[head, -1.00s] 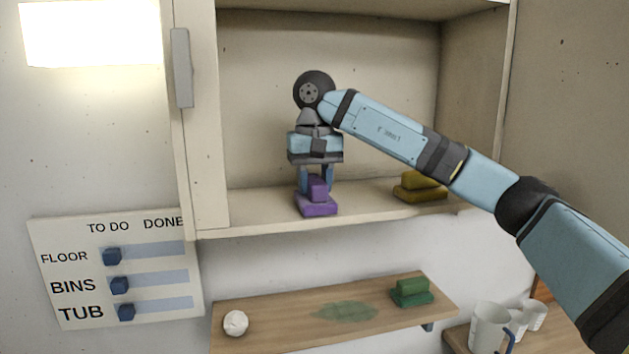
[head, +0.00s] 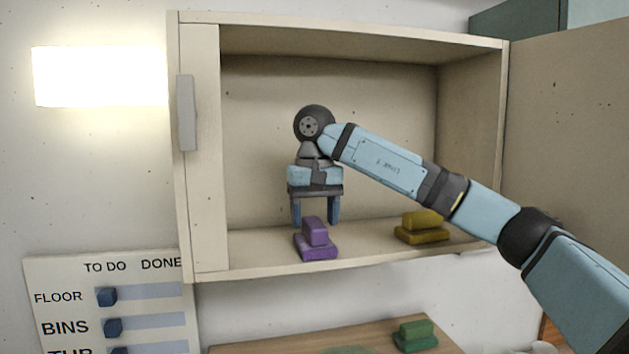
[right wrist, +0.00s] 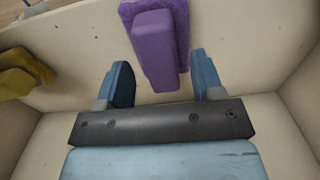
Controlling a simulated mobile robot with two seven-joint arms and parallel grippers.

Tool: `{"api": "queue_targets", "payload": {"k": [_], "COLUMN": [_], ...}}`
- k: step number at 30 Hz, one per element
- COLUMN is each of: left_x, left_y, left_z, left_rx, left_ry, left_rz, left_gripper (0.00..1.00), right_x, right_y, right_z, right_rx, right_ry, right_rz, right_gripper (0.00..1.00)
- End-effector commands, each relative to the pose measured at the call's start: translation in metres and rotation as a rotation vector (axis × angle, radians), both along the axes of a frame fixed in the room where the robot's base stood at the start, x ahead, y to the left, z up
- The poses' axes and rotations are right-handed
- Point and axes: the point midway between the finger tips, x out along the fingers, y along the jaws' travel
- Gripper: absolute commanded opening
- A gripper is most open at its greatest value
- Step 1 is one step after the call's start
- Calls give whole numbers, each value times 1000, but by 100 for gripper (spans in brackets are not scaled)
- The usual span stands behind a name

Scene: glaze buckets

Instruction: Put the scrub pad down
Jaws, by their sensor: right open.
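A purple scrub pad (head: 317,246) with a raised grip block rests on the cabinet floor near its front edge. It also shows in the right wrist view (right wrist: 155,48), ahead of and between the fingers. My right gripper (head: 315,222) is open above and behind the pad, with its two blue fingers spread apart and pointing down. In the right wrist view its fingers (right wrist: 164,82) stand clear of the grip block on both sides. My left gripper is not seen.
A yellow pad (head: 422,227) sits to the right on the same cabinet floor (head: 362,238). A green pad (head: 414,335) lies on the wooden shelf (head: 290,340) below. A board with sliders (head: 110,300) hangs at left. The cabinet floor left of the purple pad is clear.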

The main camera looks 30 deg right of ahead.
Motion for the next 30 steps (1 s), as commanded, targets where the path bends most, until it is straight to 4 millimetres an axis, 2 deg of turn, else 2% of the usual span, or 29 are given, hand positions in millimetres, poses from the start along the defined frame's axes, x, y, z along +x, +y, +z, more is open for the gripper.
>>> {"api": "queue_targets", "payload": {"k": [9, 15, 21, 30], "left_x": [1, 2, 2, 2], "left_y": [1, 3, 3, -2], "left_z": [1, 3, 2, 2], "left_rx": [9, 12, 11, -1], "left_ry": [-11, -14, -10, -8], "left_rz": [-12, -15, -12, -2], "left_gripper": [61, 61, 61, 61], "right_x": [0, 0, 0, 0], "right_y": [0, 0, 0, 0], "right_z": [62, 91, 103, 103], "right_rx": [-2, -2, -1, 0], "right_ry": [-6, -4, -2, -1], "right_rz": [-1, 0, 1, 1], "right_gripper": [61, 61, 61, 61]}}
